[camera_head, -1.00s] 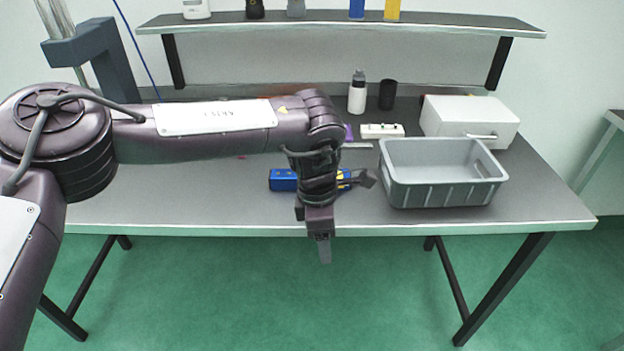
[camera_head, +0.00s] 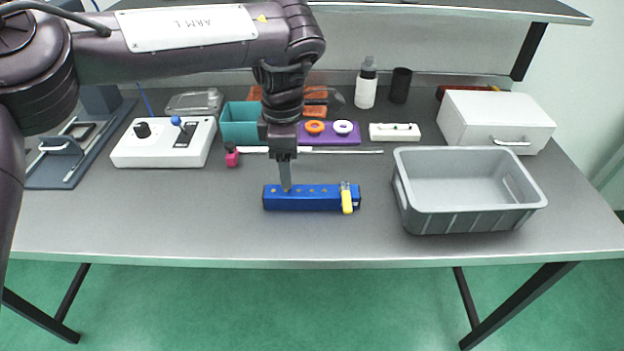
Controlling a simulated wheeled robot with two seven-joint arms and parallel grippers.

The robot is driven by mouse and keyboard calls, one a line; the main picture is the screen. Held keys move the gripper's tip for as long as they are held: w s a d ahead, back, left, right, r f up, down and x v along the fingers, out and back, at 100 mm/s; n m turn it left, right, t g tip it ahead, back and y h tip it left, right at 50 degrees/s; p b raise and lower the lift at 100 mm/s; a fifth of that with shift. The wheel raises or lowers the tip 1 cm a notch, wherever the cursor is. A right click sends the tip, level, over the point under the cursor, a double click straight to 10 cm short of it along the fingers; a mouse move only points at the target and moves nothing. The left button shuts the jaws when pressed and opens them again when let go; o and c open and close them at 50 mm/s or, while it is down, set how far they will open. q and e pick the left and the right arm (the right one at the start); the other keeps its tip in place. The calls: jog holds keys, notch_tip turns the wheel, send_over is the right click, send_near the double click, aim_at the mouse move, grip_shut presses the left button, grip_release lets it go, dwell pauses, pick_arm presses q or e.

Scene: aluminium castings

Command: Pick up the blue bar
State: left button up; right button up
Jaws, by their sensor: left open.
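The blue bar (camera_head: 310,203) lies flat on the table, left of the grey bin, with its long side running left to right. It has a row of small yellowish marks along its top. A yellow-and-silver piece (camera_head: 347,198) sits against its right end. My left gripper (camera_head: 286,183) points down at the bar, left of its middle. Its fingertips overlap the bar's upper edge in the picture. I cannot tell whether they touch it. The jaws are open, seen nearly edge-on, with nothing visible in them. My right gripper is not in view.
An empty grey bin (camera_head: 470,222) stands right of the bar. Behind are a thin rod (camera_head: 345,152), a purple block with rings (camera_head: 330,139), a teal box (camera_head: 238,124), a white control box (camera_head: 163,152) and a bottle (camera_head: 366,85). The table front (camera_head: 200,225) is clear.

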aim_at(285, 191)
pick_arm(q)
jog(key=shift+w+f, duration=0.15)
jog(key=shift+f, duration=0.3)
jog(key=shift+s+a+f, duration=0.1)
jog(key=shift+s+f, duration=0.2)
jog(key=shift+f, duration=0.25)
jog(key=shift+s+a+f, duration=0.1)
jog(key=shift+s+f, duration=0.2)
jog(key=shift+f, duration=0.25)
jog(key=f, duration=0.2)
jog(key=f+p, duration=0.1)
jog(key=shift+a+f, duration=0.25)
jog(key=shift+f, duration=0.45)
jog(key=c, duration=1.1)
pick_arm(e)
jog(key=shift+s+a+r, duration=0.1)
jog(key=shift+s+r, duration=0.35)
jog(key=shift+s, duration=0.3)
pick_arm(q)
jog(key=shift+r, duration=0.15)
